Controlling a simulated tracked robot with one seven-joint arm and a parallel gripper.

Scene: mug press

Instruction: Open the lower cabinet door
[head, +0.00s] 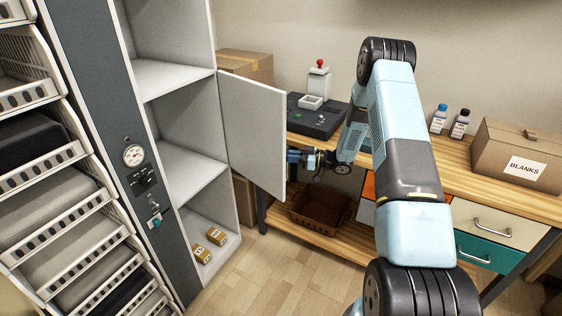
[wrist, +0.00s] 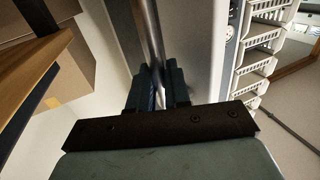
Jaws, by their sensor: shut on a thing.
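The cabinet door (head: 253,130) is a pale panel swung open on the tall cabinet (head: 172,80), exposing shelves inside. My gripper (head: 292,157) is at the far side of the door's free edge in the head view, its fingertips partly hidden by the door. In the wrist view my gripper (wrist: 160,85) has its dark fingers closed around a grey metal bar (wrist: 150,32), which appears to be the door handle. The pale door surface (wrist: 195,50) shows beside the bar.
Two small yellow boxes (head: 207,245) sit on the cabinet's bottom shelf. A wooden workbench (head: 465,186) stands right of the door, with a black press (head: 318,117), bottles (head: 459,124) and a BLANKS box (head: 520,158). The floor (head: 260,270) in front of the cabinet is clear.

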